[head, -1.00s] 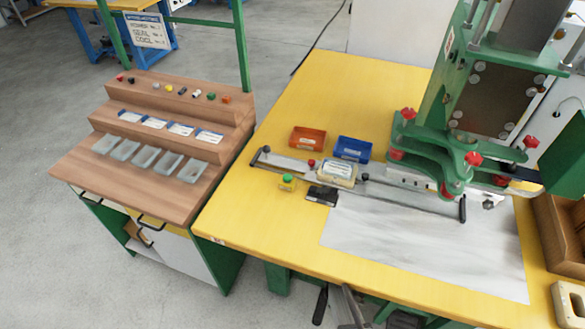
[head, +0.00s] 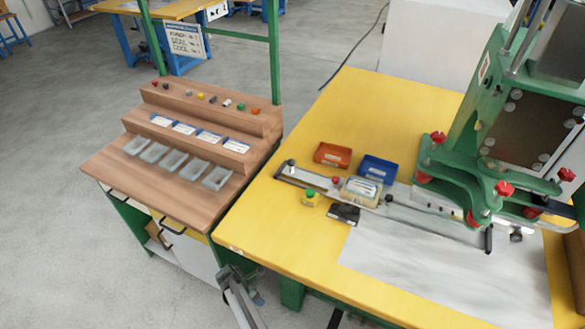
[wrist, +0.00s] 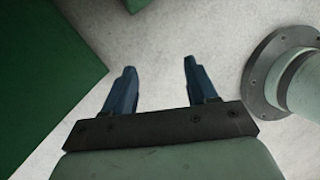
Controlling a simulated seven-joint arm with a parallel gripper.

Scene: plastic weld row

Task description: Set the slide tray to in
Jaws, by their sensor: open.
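The slide tray (head: 361,192) is a small pale tray with a part and label on it. It sits on the long grey slide rail (head: 310,178) on the yellow table, left of the green press (head: 480,185) and outside it. A dark rod runs from near the tray rightward to the press. My gripper (wrist: 159,66) is open and empty in the wrist view, its two blue fingers apart above grey floor. In the head view, a grey piece of my arm shows at the bottom, below the table's front edge and well away from the tray.
A red-knobbed box, a yellow box with a green button (head: 311,198) and a black box (head: 344,214) stand by the rail. Orange (head: 332,154) and blue (head: 378,170) bins lie behind it. A wooden stepped rack (head: 195,145) stands left.

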